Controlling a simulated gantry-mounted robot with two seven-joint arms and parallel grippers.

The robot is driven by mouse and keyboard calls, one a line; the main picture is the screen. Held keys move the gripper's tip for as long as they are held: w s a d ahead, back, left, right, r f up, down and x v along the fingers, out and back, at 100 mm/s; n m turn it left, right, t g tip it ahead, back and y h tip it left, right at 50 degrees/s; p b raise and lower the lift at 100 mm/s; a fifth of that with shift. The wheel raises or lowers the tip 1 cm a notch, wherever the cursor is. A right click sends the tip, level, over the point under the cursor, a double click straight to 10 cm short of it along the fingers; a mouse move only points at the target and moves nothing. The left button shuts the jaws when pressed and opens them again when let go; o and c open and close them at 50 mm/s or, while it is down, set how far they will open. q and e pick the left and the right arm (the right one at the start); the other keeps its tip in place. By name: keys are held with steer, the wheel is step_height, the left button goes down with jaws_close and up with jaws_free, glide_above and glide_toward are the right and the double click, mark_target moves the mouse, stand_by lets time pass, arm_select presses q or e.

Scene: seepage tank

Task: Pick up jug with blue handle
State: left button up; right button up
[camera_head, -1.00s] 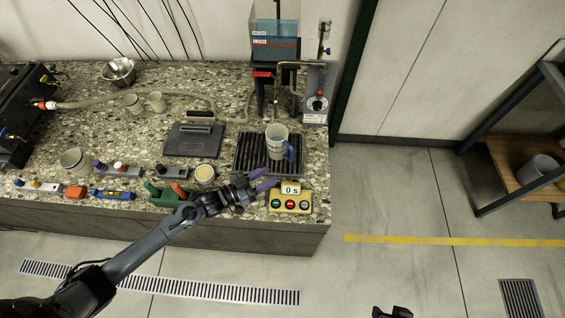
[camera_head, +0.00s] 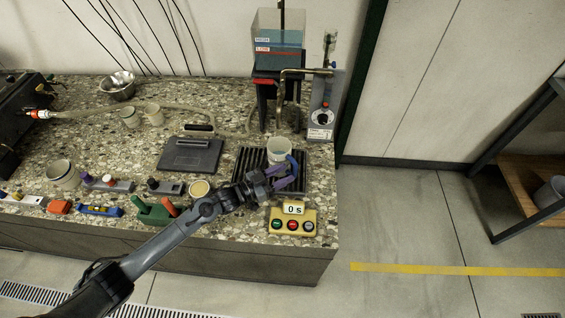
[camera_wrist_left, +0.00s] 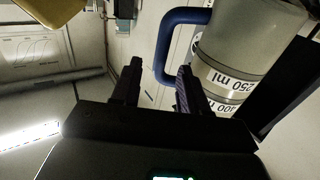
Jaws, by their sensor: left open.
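In the left wrist view, the jug body (camera_wrist_left: 248,42) shows volume labels, and the blue handle (camera_wrist_left: 163,50) appears between the two open fingers (camera_wrist_left: 157,83). I cannot tell whether they touch it. My right gripper is not in view.
A yellow timer box (camera_head: 292,222) with buttons sits just below the gripper. A dark flat plate (camera_head: 190,155) and a small cup (camera_head: 200,188) lie to the left.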

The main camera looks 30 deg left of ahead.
mark_target(295, 168)
arm_select(q)
steer(key=shift+b+x, duration=0.75)
steer(key=shift+x, duration=1.85)
jaws_close()
steer(key=shift+r, duration=0.1)
